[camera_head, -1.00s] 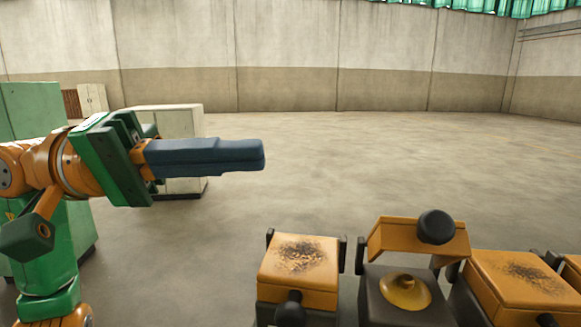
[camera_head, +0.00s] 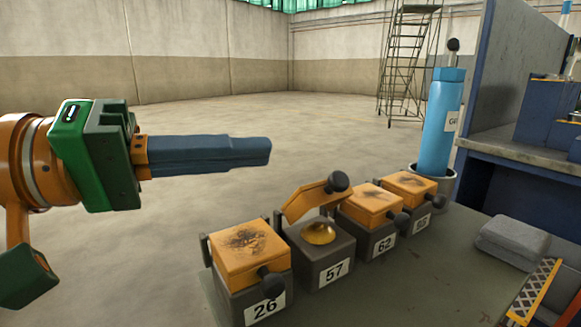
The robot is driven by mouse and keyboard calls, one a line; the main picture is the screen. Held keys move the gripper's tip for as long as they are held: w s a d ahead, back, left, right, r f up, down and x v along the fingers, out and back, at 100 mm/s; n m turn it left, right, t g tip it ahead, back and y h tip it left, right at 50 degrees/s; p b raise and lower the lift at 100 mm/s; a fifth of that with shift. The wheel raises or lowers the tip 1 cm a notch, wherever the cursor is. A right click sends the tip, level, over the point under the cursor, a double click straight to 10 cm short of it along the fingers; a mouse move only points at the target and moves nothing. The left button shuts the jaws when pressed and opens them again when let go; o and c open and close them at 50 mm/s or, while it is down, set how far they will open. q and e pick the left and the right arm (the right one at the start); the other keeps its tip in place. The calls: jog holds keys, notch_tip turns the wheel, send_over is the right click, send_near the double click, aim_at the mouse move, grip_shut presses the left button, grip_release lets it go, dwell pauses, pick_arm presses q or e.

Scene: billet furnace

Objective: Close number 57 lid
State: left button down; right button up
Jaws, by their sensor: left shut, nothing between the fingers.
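The number 57 box (camera_head: 318,267) is a dark grey block with a white "57" label, second from the left in a row. Its orange lid (camera_head: 306,201) with a black knob (camera_head: 338,182) stands raised at the back, so the box is open. A domed yellow-brass piece (camera_head: 318,233) shows in its top. My left gripper (camera_head: 268,151) is shut and empty, its dark blue fingers pointing right. It is in the air to the upper left of the raised lid, apart from it. My right gripper is not in view.
Box 26 (camera_head: 247,293) stands left of box 57, and box 62 (camera_head: 375,242) and another box (camera_head: 420,217) stand right, all with lids down. A blue cylinder (camera_head: 440,125) stands behind. Grey folded cloths (camera_head: 515,238) lie right.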

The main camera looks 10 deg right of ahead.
aim_at(321, 196)
pick_arm(q)
jog(key=d, duration=0.1)
jog(key=s+d+f, duration=0.1)
jog(key=d, duration=0.2)
jog(key=shift+s+d+f+b, duration=0.3)
jog(key=shift+s+b, duration=0.05)
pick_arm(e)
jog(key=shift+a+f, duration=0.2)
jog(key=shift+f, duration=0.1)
pick_arm(q)
jog(key=shift+s+f+m, duration=0.2)
jog(key=shift+s+m, duration=0.1)
jog(key=shift+m, duration=0.2)
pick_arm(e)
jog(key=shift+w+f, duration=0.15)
